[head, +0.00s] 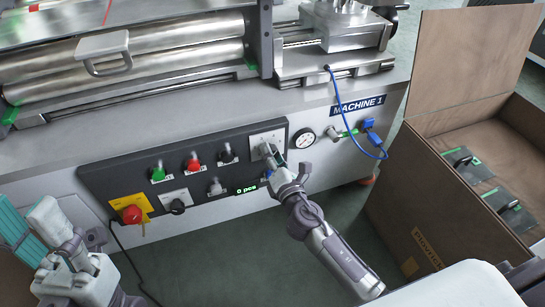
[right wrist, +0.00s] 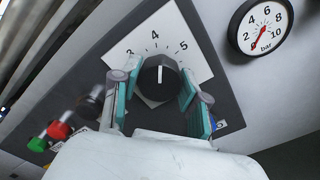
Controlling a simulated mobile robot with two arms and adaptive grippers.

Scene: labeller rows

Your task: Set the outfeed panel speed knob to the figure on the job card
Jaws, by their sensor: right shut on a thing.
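The black speed knob (right wrist: 160,75) sits on a white dial plate (right wrist: 140,42) with figures 3, 4 and 5 showing. Its white line points almost at 4, slightly towards 5. My right gripper (right wrist: 160,95) has its teal-padded fingers on both sides of the knob and is shut on it. In the head view the right gripper (head: 274,160) is at the upper right of the dark panel (head: 130,172) and covers much of the knob. My left gripper (head: 75,262) is at the lower left, away from the panel; its finger opening is unclear. I see no job card.
A pressure gauge (head: 304,138) and a blue cable (head: 352,132) are to the right. An open brown box (head: 430,215) stands at the far right.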

